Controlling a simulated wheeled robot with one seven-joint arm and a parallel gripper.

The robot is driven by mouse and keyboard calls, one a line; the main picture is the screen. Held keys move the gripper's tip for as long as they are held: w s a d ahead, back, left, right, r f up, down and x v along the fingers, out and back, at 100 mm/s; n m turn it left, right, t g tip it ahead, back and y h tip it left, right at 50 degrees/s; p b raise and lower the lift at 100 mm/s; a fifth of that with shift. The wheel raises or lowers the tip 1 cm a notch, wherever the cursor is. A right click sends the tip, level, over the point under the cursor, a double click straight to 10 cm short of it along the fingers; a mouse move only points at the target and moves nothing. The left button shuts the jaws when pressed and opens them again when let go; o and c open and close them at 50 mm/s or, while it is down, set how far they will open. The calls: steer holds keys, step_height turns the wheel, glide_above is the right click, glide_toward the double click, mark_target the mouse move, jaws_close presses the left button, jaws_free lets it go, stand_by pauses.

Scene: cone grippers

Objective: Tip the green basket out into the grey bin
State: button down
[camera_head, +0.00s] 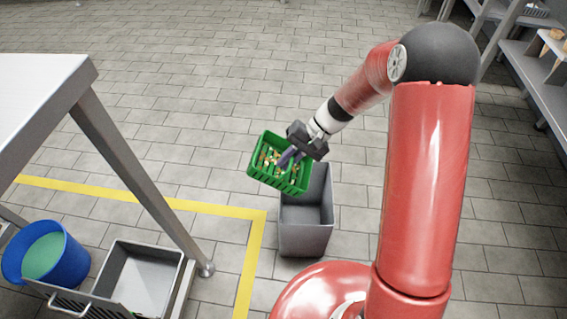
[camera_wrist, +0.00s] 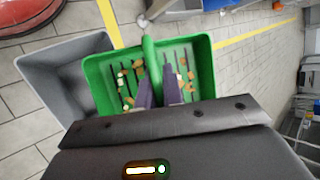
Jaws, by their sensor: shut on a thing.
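The green basket (camera_head: 262,165) is held up in the air by my gripper (camera_head: 290,158), with several small orange and pale pieces (camera_head: 272,160) inside it. In the wrist view the basket (camera_wrist: 97,80) has a green bar across its middle, and the two dark fingers of my gripper (camera_wrist: 158,85) are closed at that bar. The basket looks tilted a little in the head view. The grey bin (camera_head: 305,240) stands on the floor, open at the top, below and to the right of the basket. It also shows beside the basket in the wrist view (camera_wrist: 45,105). The bin's floor is partly hidden.
A steel table (camera_head: 45,95) with a leg stands at the left. A blue bucket (camera_head: 70,262) with green contents and a grey tray (camera_head: 178,262) are below it. Yellow tape (camera_head: 215,208) marks the floor. Shelves (camera_head: 530,75) stand at the far right. The tiled floor behind the bin is clear.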

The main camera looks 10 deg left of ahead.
steer(key=d+y+b, duration=0.1)
steer(key=b, duration=0.1)
steer(key=d+y+b, duration=0.1)
steer(key=y+b, duration=0.1)
steer(key=d+f+n+y+b, duration=0.1)
steer(key=d, duration=0.1)
steer(key=shift+s+d+y+b, duration=0.1)
steer(key=shift+s+y+b, duration=0.1)
steer(key=shift+y+b, duration=0.2)
steer(key=shift+s+d+f+n+g+y+b, duration=0.15)
steer(key=shift+d+n+y+b, duration=0.15)
steer(key=shift+d+y+b, duration=0.45)
steer(key=shift+d+n+g+y+b, duration=0.1)
steer(key=shift+d+n+y+b, duration=0.2)
steer(key=shift+d+y+b, duration=0.45)
steer(key=shift+s+d+f+n+g+y+b, duration=0.15)
steer(key=shift+d+n+y+b, duration=0.2)
steer(key=shift+y+b, duration=0.45)
steer(key=shift+r, duration=0.15)
steer(key=shift+w, duration=0.1)
